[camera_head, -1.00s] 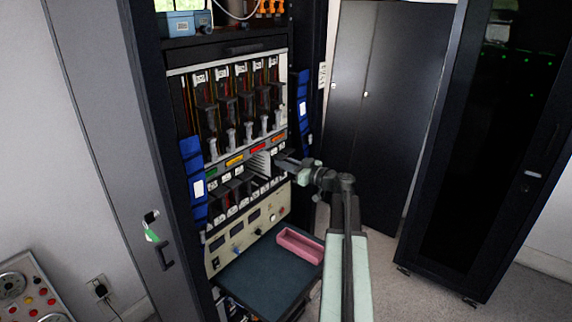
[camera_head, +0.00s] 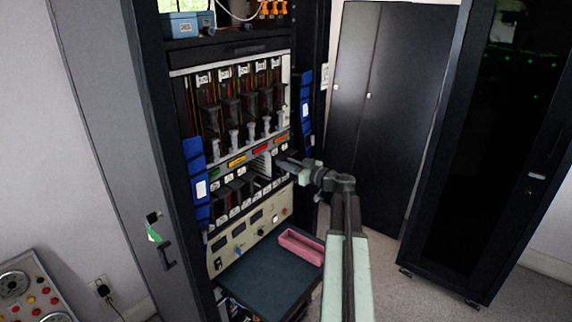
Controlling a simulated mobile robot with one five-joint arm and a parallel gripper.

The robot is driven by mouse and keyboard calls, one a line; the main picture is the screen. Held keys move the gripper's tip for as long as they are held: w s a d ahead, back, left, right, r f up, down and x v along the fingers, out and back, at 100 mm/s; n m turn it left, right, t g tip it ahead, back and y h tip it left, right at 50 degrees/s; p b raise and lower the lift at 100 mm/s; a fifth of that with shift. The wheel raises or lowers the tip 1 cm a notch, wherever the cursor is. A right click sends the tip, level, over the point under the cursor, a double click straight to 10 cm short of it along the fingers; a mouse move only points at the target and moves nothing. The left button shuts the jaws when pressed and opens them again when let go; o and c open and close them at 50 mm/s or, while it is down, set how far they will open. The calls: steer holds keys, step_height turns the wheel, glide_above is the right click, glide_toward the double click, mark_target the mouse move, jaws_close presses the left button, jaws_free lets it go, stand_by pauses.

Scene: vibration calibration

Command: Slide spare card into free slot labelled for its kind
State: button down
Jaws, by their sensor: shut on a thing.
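My gripper (camera_head: 283,162) is at the right part of the lower card row in the rack, just below the coloured label strip (camera_head: 237,162). It is shut on the spare card (camera_head: 262,163), a pale piece at its tip in front of the slots. How deep the card sits in a slot cannot be told at this size. The strip carries green, yellow, red and orange labels. The lower card row (camera_head: 232,196) has dark cards with white tags to the left of my gripper.
A pink tray (camera_head: 301,247) lies on the dark pull-out shelf (camera_head: 262,274) below. Blue holders (camera_head: 196,178) flank the rack on both sides. An upper card row (camera_head: 236,105) sits above the strip. Black cabinets (camera_head: 385,110) stand behind on the right.

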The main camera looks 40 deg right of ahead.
steer(key=c, duration=1.3)
jaws_free()
steer(key=shift+w+a, duration=0.1)
steer(key=shift+w, duration=0.05)
steer(key=shift+f+b, duration=0.6)
steer(key=shift+v, duration=2.55)
steer(key=v, duration=0.6)
